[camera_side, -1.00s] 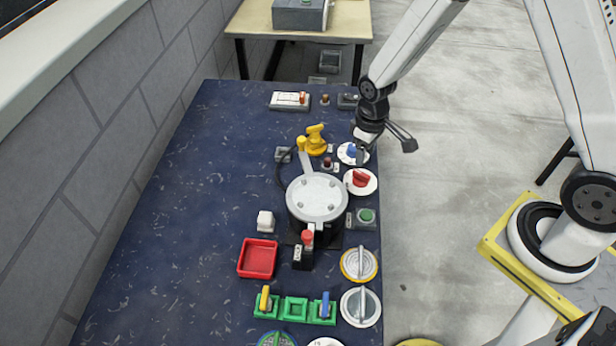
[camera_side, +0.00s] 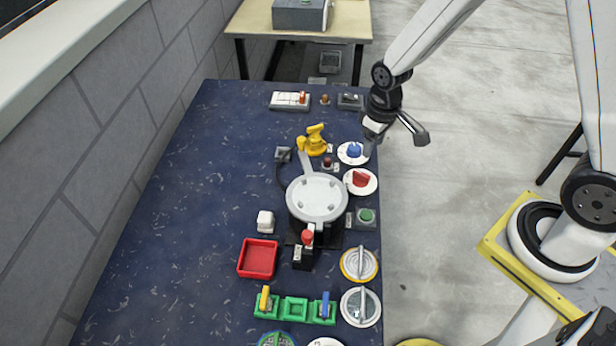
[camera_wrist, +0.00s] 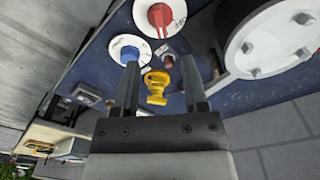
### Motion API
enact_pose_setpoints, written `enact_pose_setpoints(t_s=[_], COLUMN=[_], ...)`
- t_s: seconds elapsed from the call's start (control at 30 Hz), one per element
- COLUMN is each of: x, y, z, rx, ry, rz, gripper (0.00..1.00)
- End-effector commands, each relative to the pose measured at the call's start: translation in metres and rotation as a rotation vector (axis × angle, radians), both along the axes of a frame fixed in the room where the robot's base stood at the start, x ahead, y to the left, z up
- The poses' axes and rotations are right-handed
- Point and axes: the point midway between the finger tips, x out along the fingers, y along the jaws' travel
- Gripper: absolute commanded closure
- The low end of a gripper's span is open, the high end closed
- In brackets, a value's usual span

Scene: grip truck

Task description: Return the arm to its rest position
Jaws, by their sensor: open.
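My gripper (camera_side: 371,140) hangs at the right edge of the blue table (camera_side: 160,230), close to the blue knob on its white disc (camera_side: 354,151) in the side view. In the wrist view my gripper (camera_wrist: 162,85) shows two dark fingers spread apart, with nothing held between them. Whether a fingertip touches the blue knob's disc cannot be told.
A red knob (camera_side: 361,180), a round grey-lidded drum (camera_side: 317,198) and a green button (camera_side: 366,215) lie nearer the camera. A red tray (camera_side: 258,259) and green holders (camera_side: 295,309) are further forward. Right of the table is open floor (camera_side: 450,230).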

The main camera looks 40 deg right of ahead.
Motion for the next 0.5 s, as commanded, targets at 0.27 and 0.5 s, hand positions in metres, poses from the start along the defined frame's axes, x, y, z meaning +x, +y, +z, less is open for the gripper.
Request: enact_pose_setpoints(t_s=[0.27, 0.5], x=[-0.033, -0.065], y=[-0.002, -0.003], z=[0.041, 0.064], rx=[0.008, 0.019], ry=[-0.083, -0.145], rz=[-0.084, -0.152], gripper=[0.44, 0.44])
